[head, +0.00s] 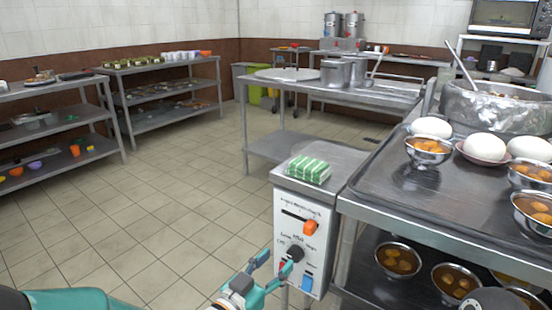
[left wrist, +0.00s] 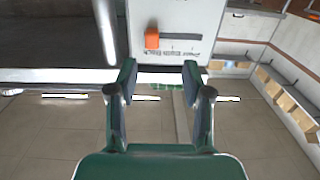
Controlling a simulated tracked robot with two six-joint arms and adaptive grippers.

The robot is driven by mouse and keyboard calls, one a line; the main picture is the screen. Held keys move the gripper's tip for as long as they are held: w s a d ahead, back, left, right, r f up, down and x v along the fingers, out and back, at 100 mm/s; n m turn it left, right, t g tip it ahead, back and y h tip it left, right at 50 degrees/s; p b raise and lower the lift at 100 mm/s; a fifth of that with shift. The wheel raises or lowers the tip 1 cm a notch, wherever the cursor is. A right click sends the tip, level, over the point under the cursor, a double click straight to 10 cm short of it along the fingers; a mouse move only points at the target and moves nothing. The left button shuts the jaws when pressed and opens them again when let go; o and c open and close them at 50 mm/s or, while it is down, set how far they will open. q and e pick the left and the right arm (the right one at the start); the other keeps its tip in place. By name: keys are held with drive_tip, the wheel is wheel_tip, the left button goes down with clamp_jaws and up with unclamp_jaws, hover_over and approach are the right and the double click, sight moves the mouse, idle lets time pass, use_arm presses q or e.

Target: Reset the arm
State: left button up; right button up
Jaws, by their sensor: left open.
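My left gripper (head: 273,264) is in the lower middle of the head view, in front of the lower left part of a white control box (head: 292,219). Its fingers are spread with nothing between them; this also shows in the left wrist view (left wrist: 160,70). The box has an orange slider knob (head: 310,227), a black dial (head: 295,253) and a blue switch (head: 307,284). One fingertip overlaps the area beside the dial; I cannot tell whether it touches. The orange knob also shows in the left wrist view (left wrist: 152,38). My right gripper is not seen.
At right, a metal counter (head: 390,200) holds bowls, white rounded items and a large pot (head: 497,107). Shelves (head: 165,68) stand at the back left. The tiled floor (head: 150,210) at left is clear.

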use_arm(q)
drive_tip(key=s+a+f+n+g+y, duration=0.25)
drive_tip(key=a+f, duration=0.25)
drive_tip(key=f, duration=0.7)
drive_tip(key=s+a+f+n+g+y, duration=0.25)
drive_tip(key=a+f, duration=0.25)
drive_tip(key=f, duration=0.7)
drive_tip(key=s+a+f+n+g+y, duration=0.1)
drive_tip(key=s+f+n+g, duration=0.1)
drive_tip(key=s+f+g, duration=0.6)
drive_tip(key=s+a+f+n+g, duration=0.15)
drive_tip(key=s+f, duration=0.35)
drive_tip(key=s, duration=0.7)
wheel_tip(320, 180, up, 33)
drive_tip(key=p, duration=3.3)
drive_tip(key=shift+w+d+r, duration=0.2)
drive_tip(key=shift+d, duration=0.1)
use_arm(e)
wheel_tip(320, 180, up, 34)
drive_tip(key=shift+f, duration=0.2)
use_arm(q)
drive_tip(key=shift+t+p, duration=0.25)
drive_tip(key=shift+p, duration=0.05)
drive_tip(key=shift+c, duration=0.3)
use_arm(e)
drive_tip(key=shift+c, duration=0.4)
